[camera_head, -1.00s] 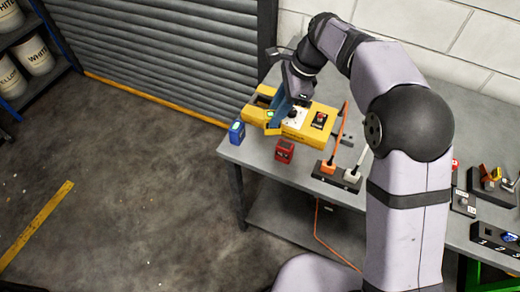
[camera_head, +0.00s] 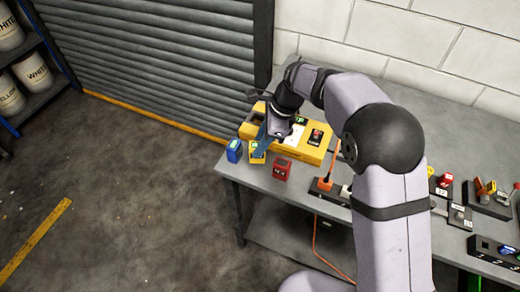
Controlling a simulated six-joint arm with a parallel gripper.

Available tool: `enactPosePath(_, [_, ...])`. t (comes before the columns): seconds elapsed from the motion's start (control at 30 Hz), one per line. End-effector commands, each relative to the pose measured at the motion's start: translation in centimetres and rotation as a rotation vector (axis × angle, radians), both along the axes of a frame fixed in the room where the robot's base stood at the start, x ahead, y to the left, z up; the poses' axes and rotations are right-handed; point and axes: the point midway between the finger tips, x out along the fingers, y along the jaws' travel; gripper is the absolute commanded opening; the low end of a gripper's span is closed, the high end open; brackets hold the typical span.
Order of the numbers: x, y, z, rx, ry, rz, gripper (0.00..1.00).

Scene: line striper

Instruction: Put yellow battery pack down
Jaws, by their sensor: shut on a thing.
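The yellow battery pack (camera_head: 257,152) is at the near left end of the grey workbench, between the blue battery pack (camera_head: 234,151) and the red battery pack (camera_head: 281,169). My gripper (camera_head: 261,141), with blue fingers, is shut on the yellow pack from above and behind. I cannot tell whether the pack touches the bench or hangs just above it. The blue and red packs stand upright on the bench, apart from it. The yellow machine (camera_head: 312,146) lies right behind, partly hidden by my gripper.
An orange plug (camera_head: 325,184) with its cable sits on a dark power strip right of the red pack. Small switch and connector blocks (camera_head: 489,198) stand farther right. The workbench's (camera_head: 232,172) front left edge is close to the packs.

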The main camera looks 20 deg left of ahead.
Motion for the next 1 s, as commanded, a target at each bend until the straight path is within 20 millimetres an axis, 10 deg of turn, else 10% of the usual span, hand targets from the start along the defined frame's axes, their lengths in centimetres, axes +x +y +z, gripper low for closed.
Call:
enactPosePath(0.93, [0.0, 0.0, -4.1, 0.000, 0.000, 0.000, 0.07])
enactPosePath(1.0, [0.0, 0.0, -4.1, 0.000, 0.000, 0.000, 0.41])
